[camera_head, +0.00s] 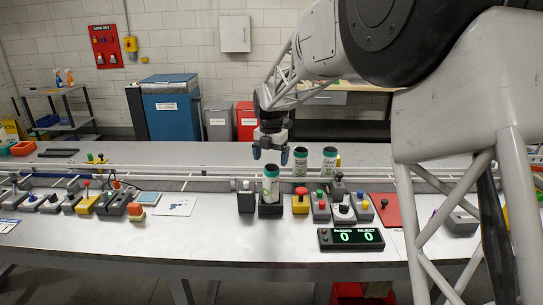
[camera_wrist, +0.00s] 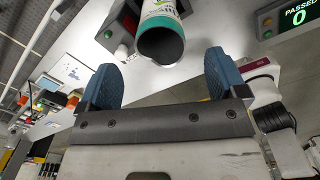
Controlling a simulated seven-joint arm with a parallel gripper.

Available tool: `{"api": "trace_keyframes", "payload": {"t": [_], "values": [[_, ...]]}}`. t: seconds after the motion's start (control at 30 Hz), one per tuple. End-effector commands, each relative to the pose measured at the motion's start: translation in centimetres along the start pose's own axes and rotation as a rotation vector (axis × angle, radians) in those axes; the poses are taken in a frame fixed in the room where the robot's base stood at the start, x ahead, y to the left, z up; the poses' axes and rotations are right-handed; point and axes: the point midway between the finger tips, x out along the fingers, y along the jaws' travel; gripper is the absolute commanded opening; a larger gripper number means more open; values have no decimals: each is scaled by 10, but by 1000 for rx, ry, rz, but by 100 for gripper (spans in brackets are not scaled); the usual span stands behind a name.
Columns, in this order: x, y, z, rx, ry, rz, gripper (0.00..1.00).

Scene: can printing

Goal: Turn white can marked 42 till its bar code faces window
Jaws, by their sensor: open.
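A white can (camera_head: 270,184) with green bands stands upright on a black block (camera_head: 270,210) at the front of the table. In the wrist view the same can (camera_wrist: 163,10) shows its dark open top. My gripper (camera_head: 270,153) hangs just above the can, pointing down, its blue fingers apart. In the wrist view the fingers (camera_wrist: 160,80) are open and empty, with the can beyond them. Two similar cans (camera_head: 300,162) and (camera_head: 329,160) stand further back to the right. The number 42, the bar code and the window cannot be made out.
A black box (camera_head: 246,197) stands close left of the can's block. A yellow button box (camera_head: 300,203) and several control boxes stand to the right. A counter display (camera_head: 351,238) reads passed 0, reject 0. A rail runs behind. Bare table lies in front.

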Motion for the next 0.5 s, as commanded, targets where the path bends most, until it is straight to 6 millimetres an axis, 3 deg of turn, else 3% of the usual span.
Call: {"api": "trace_keyframes", "payload": {"t": [0.5], "values": [[-1, 0, 0, 689, 0, 0, 91]]}}
